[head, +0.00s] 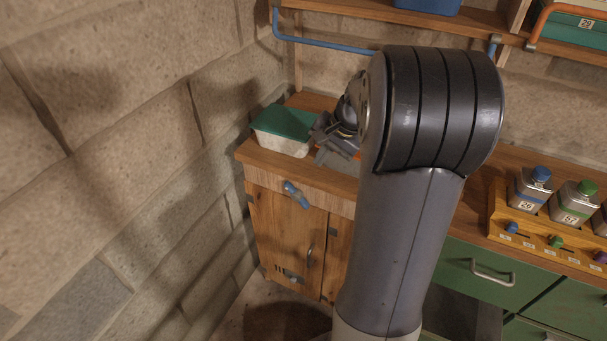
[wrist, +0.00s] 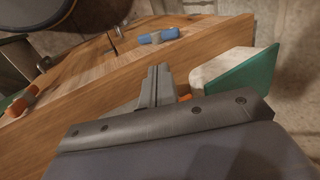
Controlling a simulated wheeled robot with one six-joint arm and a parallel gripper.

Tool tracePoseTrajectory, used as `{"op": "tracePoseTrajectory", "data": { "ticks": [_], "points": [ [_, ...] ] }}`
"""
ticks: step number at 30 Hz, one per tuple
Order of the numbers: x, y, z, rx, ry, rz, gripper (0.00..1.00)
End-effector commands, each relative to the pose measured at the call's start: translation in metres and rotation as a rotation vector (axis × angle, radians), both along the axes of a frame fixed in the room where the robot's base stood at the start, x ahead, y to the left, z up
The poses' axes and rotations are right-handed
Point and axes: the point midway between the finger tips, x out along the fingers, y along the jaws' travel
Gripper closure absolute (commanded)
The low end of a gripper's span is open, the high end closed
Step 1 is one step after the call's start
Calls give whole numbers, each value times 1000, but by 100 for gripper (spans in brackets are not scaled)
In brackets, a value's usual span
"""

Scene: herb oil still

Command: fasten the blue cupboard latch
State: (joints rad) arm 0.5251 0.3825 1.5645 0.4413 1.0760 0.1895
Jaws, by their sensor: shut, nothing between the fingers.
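The blue cupboard latch (head: 296,194) sits at the top of the wooden cupboard's left door (head: 275,230), just below the counter edge. It is tilted, running down to the right. In the wrist view, the blue latch (wrist: 160,36) lies beyond my fingertips on the wood face. My gripper (wrist: 158,72) is shut and empty, apart from the latch. In the head view, my gripper (head: 335,150) is over the counter, above and right of the latch, partly hidden by my arm.
A white box with a green lid (head: 283,130) stands on the counter beside my gripper; it also shows in the wrist view (wrist: 240,75). An orange part (wrist: 22,100) shows at the left there. A stone wall (head: 130,150) borders the left. Labelled tins (head: 530,190) stand at right.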

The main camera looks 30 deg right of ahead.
Motion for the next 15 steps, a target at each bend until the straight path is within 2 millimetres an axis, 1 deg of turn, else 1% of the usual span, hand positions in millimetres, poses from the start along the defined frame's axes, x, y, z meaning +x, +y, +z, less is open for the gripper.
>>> {"op": "tracePoseTrajectory", "data": {
  "ticks": [5,15],
  "points": [
    [7,6,-22,2,4,2,100],
    [29,25,-89,2,5,2,100]
  ]
}}
